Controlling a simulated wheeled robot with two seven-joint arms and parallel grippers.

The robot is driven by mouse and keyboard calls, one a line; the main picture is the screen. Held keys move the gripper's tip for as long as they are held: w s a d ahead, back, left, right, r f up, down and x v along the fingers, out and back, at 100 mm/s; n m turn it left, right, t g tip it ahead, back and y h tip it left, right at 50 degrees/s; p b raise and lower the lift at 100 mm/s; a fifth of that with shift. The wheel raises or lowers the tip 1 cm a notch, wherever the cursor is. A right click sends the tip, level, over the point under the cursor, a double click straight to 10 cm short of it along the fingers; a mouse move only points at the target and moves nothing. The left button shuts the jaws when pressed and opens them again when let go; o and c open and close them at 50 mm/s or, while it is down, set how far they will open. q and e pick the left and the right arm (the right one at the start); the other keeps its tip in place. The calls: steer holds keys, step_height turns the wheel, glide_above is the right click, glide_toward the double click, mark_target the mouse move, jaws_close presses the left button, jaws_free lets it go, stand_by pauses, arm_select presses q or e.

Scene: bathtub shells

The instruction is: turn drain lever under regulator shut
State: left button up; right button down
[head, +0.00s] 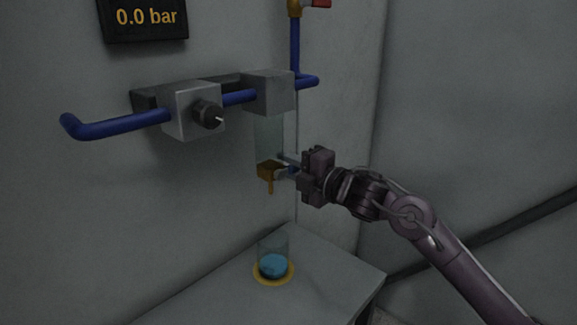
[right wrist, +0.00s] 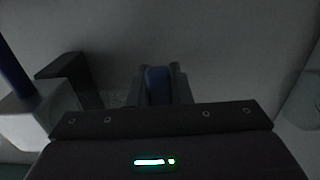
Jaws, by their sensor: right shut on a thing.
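The regulator (head: 192,110) is a grey block with a dark knob, on a blue pipe on the wall. A second grey block (head: 269,91) sits to its right with a clear bowl (head: 268,138) hanging under it. A brass drain valve (head: 268,171) with a short spout is at the bowl's bottom. My right gripper (head: 287,167) is beside the valve, its fingers shut on the blue drain lever (right wrist: 158,85), which shows between the fingers in the right wrist view. In the head view the fingers hide most of the lever. My left gripper is not in view.
A clear cup (head: 273,249) with blue contents stands on a yellow ring (head: 288,275) on the grey ledge (head: 331,264) below the spout. A display (head: 145,17) reads 0.0 bar. A red handle (head: 318,3) is at the top. The blue pipe (head: 110,127) runs along the wall.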

steer(key=c, duration=1.3)
jaws_free()
